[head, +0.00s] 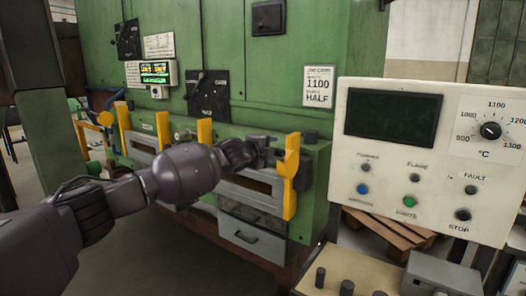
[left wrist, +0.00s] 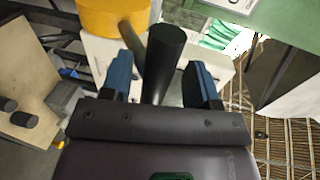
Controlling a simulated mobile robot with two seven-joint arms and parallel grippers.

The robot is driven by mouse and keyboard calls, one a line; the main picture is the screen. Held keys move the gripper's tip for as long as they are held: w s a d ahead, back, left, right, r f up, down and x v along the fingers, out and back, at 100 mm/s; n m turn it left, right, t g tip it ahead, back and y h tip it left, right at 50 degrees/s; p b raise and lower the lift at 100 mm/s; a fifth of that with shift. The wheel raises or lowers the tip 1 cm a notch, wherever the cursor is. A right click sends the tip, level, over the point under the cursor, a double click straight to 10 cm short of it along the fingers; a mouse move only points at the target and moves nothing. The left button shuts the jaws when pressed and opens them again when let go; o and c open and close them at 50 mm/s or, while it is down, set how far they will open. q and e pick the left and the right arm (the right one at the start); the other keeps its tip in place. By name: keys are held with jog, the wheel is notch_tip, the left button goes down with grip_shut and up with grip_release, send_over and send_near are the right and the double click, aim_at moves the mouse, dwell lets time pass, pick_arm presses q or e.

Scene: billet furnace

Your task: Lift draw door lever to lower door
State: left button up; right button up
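My left arm reaches across the head view, and its gripper (head: 262,152) is at the yellow lever piece (head: 291,178) at the right end of the green furnace front. In the left wrist view the two blue-padded fingers (left wrist: 162,85) stand apart on either side of a dark round handle (left wrist: 163,65). Narrow gaps show beside the handle, so the gripper looks open around it. A yellow part (left wrist: 112,16) is just beyond. The handle is hidden behind the gripper in the head view. A door opening (head: 245,182) shows below my wrist. My right gripper is not in view.
A white control panel (head: 392,205) with a screen, buttons and a temperature dial stands close at right. A console with dark knobs (head: 345,275) lies below it. Other yellow uprights (head: 204,132) line the furnace front. A wooden pallet (head: 385,232) lies on the floor behind.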

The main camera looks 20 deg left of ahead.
pick_arm(q)
jog(key=shift+s+a+r, duration=0.1)
jog(key=shift+s+r, duration=0.05)
jog(key=shift+s, duration=0.45)
jog(key=b+v, duration=0.2)
jog(key=v, duration=0.7)
jog(key=shift+s+a, duration=0.2)
jog(key=shift+s, duration=0.1)
